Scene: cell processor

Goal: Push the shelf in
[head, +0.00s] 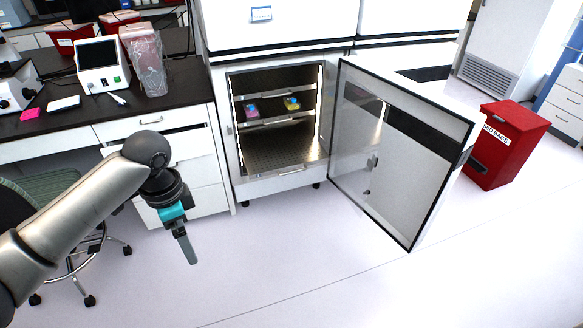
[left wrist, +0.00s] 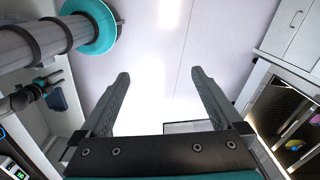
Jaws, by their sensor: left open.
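The cabinet chamber (head: 233,140) stands open in the head view.
The cabinet's door (head: 365,130) is swung wide to the right. A red bin (head: 500,150) stands beyond it. A chair (head: 60,200) is at the left, below the dark counter (head: 190,85). The floor (head: 300,270) before the cabinet is clear.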

